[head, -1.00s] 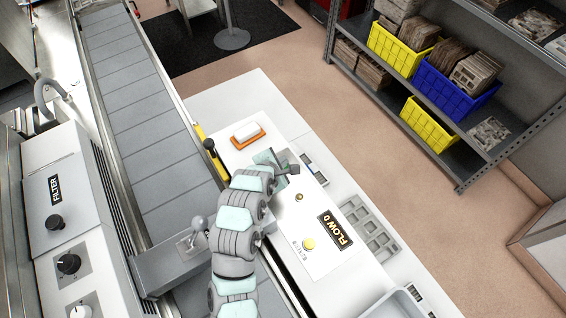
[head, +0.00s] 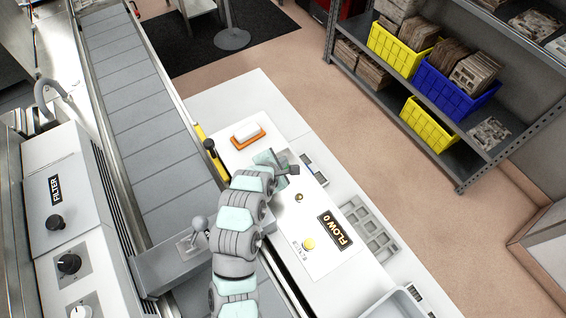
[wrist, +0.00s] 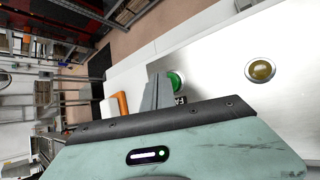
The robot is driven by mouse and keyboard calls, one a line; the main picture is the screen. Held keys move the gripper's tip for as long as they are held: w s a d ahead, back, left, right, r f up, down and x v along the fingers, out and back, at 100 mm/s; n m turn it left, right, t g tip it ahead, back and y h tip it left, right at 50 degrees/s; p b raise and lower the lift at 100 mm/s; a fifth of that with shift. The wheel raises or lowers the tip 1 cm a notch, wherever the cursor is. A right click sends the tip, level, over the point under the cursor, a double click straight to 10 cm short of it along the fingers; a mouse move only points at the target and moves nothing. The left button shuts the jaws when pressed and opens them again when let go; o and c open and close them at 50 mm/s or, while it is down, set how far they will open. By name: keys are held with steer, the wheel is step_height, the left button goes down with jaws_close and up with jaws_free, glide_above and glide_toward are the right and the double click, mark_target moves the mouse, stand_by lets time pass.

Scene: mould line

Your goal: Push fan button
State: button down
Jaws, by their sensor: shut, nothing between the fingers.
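The fan button is a round green button (wrist: 177,80) in a metal ring on the pale panel, beside a partly covered label starting "FA" in the wrist view. My gripper (wrist: 160,80) is shut and empty. Its grey fingers overlap the left edge of the button in that view; I cannot tell whether they touch it. In the head view my gripper (head: 290,168) is over the upper part of the white control panel (head: 285,222), and the green button is hidden behind it.
A round amber button (wrist: 262,70) sits right of the green one in the wrist view. The panel also carries a yellow button (head: 308,243), a FLOW display (head: 335,231) and a white block on an orange tray (head: 262,137). A conveyor (head: 140,110) runs along the left.

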steer(key=shift+f, duration=0.4)
steer(key=shift+r+p, duration=0.15)
steer(key=shift+p, duration=0.25)
steer(key=shift+r+p, duration=0.35)
steer(key=shift+p, duration=0.2)
step_height(320, 180, up, 4)
steer(key=p, duration=0.3)
steer(key=shift+p, duration=0.4)
steer(key=shift+r, duration=0.95)
